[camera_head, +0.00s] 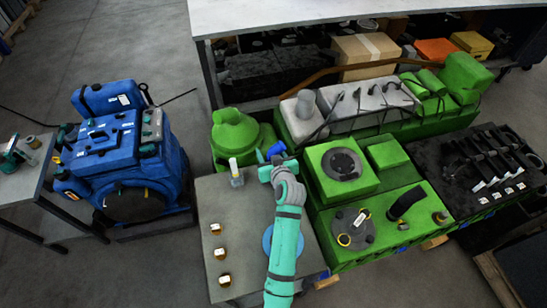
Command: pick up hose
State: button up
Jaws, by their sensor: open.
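A small blue curved piece (276,150), possibly the hose, shows just beyond my gripper (274,165) at the far edge of the grey table (205,200). My gripper is open, at the end of my teal arm that reaches up from the bottom. Whether its fingers touch or surround the blue piece cannot be told. A black curved tube (407,201), also hose-like, stands on the green engine part (385,220) to the right, well away from my gripper.
A clear bottle (236,173) stands left of my gripper. Several brass fittings (220,254) line the table's left side. A blue disc (268,240) is partly hidden under my arm. A blue engine (125,160) stands left; a black tray of parts (490,165) lies right.

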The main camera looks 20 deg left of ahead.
jog(key=shift+d, duration=0.2)
jog(key=c, duration=0.6)
grip_shut()
jog(key=shift+r, duration=0.1)
